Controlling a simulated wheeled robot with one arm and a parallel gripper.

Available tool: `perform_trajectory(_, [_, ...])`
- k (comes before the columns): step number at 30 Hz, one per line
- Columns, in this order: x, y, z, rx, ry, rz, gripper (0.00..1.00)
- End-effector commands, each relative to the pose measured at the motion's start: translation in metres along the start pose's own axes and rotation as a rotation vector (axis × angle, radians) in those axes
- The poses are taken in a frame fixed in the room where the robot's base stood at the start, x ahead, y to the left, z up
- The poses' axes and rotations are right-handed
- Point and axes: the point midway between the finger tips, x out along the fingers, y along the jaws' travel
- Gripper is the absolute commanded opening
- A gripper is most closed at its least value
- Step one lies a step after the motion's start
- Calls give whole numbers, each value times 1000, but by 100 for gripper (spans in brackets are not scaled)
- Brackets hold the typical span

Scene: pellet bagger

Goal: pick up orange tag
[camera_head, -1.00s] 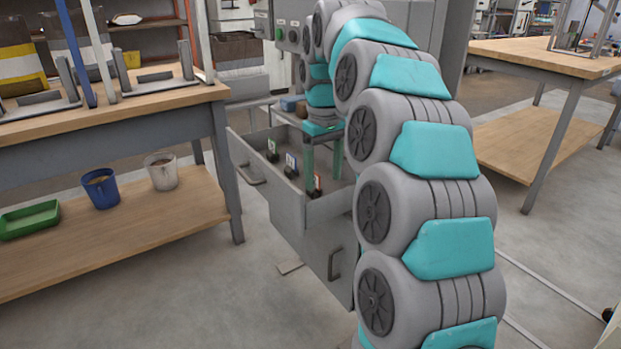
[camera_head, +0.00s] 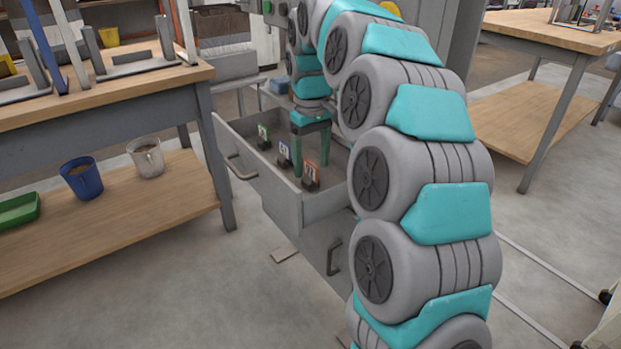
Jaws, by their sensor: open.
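The orange tag (camera_head: 310,172) stands upright on a dark base inside the open drawer (camera_head: 252,183), near its front corner. A blue tag (camera_head: 284,151) and a green tag (camera_head: 263,132) stand in a row behind it to the left. My gripper (camera_head: 311,158) points down into the drawer with its two green fingers apart and nothing seen held. The fingers appear on both sides of the orange tag in the picture, with the tag showing in front. I cannot tell whether the tag is between them in depth. The fingertips are partly hidden.
A workbench on the left has a lower shelf holding a blue cup (camera_head: 81,178), a pale cup (camera_head: 146,157) and a green tray (camera_head: 19,211). Another wooden table (camera_head: 560,30) stands at the right. Grey drawer walls surround the tags. The floor left of the cabinet is mostly clear.

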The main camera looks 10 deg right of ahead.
Motion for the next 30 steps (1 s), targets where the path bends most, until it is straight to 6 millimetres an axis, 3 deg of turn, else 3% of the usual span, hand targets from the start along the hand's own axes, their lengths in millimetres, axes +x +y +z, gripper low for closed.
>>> perform_trajectory(9, [37, -2, 0, 0, 2, 0, 75])
perform_trajectory(17, [40, -2, 0, 1, 3, 1, 74])
perform_trajectory(30, [40, -2, 0, 0, 2, 1, 24])
